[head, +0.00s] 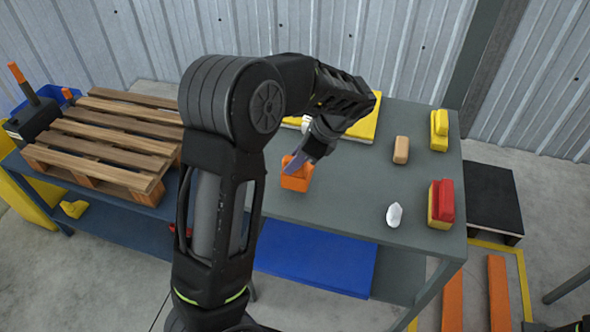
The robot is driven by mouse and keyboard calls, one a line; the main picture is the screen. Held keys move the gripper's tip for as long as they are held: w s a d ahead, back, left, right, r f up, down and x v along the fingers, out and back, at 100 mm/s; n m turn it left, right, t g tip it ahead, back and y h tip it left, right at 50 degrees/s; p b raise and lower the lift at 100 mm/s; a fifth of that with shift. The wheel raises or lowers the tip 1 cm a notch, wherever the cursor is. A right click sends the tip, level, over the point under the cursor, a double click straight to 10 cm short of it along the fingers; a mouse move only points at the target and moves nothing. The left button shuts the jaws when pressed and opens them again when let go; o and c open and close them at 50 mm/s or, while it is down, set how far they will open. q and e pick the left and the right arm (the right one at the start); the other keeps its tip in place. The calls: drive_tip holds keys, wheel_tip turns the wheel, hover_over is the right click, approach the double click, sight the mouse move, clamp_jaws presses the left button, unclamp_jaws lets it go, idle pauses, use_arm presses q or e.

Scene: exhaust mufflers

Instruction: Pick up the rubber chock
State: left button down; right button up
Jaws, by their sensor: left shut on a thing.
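An orange block (297,179), which I take to be the rubber chock, is at the grey table's (345,190) front part, left of the table's middle. My left arm reaches in over the table and bends down to it. My left gripper (298,164) is shut on the orange block from above. The fingers and wrist hide part of its top. I cannot tell whether the block still touches the table.
A wooden pallet (105,139) lies on the left. A yellow case (366,126) is behind my gripper. A tan block (401,150), a white lump (394,214), a yellow block (439,130) and a red-and-yellow block (441,204) stand right.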

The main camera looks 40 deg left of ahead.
use_arm(q)
wheel_tip(320, 180, up, 6)
drive_tip(key=shift+r, duration=0.25)
